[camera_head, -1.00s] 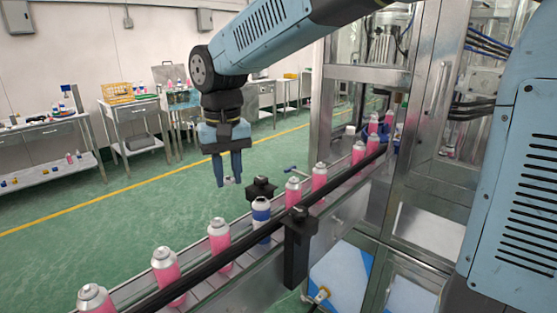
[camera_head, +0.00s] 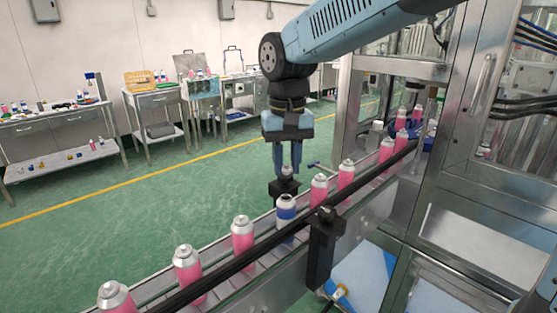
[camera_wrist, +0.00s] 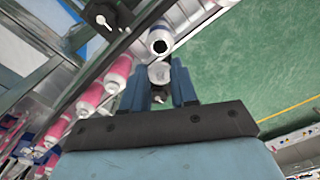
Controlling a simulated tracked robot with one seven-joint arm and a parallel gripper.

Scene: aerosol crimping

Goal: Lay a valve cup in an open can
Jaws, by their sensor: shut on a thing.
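My gripper (camera_head: 287,168) points down above the far edge of the conveyor. It is shut on a small pale valve cup (camera_wrist: 160,73), which shows between the fingers in the wrist view. In the head view the cup is hard to make out. The open can (camera_head: 286,212) is white with a blue band and stands upright in the line on the conveyor. In the wrist view the can (camera_wrist: 160,44) shows a dark round opening, just beyond the held cup. The cup is apart from the can.
Pink cans (camera_head: 243,236) with silvery tops stand along the conveyor on both sides of the open can. A black rail (camera_head: 230,268) and black bracket (camera_head: 322,245) run along the near side. A black block (camera_head: 284,187) stands behind the can. A glazed machine frame (camera_head: 375,65) rises at right.

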